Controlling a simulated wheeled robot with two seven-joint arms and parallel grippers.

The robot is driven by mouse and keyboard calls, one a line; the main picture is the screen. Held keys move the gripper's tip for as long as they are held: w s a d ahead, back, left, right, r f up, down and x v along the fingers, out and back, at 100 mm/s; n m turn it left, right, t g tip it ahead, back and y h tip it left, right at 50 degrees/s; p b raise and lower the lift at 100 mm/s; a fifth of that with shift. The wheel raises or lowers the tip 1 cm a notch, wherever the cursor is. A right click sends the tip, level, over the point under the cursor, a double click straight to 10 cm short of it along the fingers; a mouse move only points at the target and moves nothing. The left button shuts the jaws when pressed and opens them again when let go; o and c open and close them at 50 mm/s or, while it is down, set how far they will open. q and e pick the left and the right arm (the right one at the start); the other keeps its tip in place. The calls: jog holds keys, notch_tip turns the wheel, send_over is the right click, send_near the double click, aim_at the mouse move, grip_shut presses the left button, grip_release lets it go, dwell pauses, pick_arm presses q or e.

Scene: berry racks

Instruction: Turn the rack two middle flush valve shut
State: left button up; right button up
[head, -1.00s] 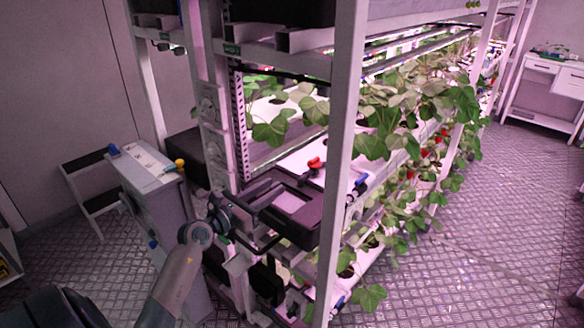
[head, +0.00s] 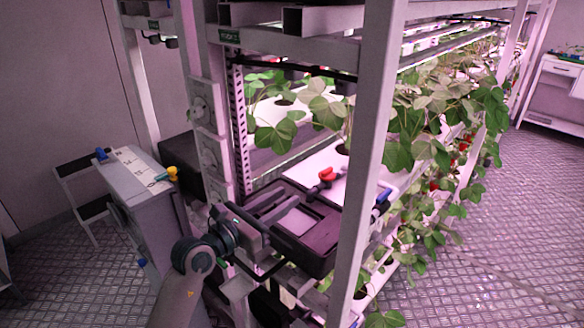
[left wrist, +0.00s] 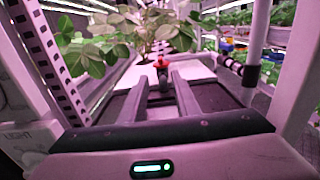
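The red-handled valve (head: 327,174) stands by the white channel at the rack's middle level, above a dark tray (head: 318,262). In the head view, the left gripper (head: 284,202) is over the dark tray, short of the red handle. No contact with the handle shows. My right gripper is not in view.
A white rack post (head: 372,150) stands close to the right of the valve. A blue-handled valve (head: 384,195) sits beyond that post. Strawberry leaves (head: 275,137) hang behind. A grey cabinet (head: 150,190) with a yellow-handled valve (head: 172,173) stands at left.

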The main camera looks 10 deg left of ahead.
aim_at(324, 172)
pick_arm(q)
jog(key=shift+d+r, duration=0.1)
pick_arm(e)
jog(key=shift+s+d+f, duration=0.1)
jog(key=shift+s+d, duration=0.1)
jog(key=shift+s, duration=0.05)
pick_arm(q)
jog(key=shift+r, duration=0.1)
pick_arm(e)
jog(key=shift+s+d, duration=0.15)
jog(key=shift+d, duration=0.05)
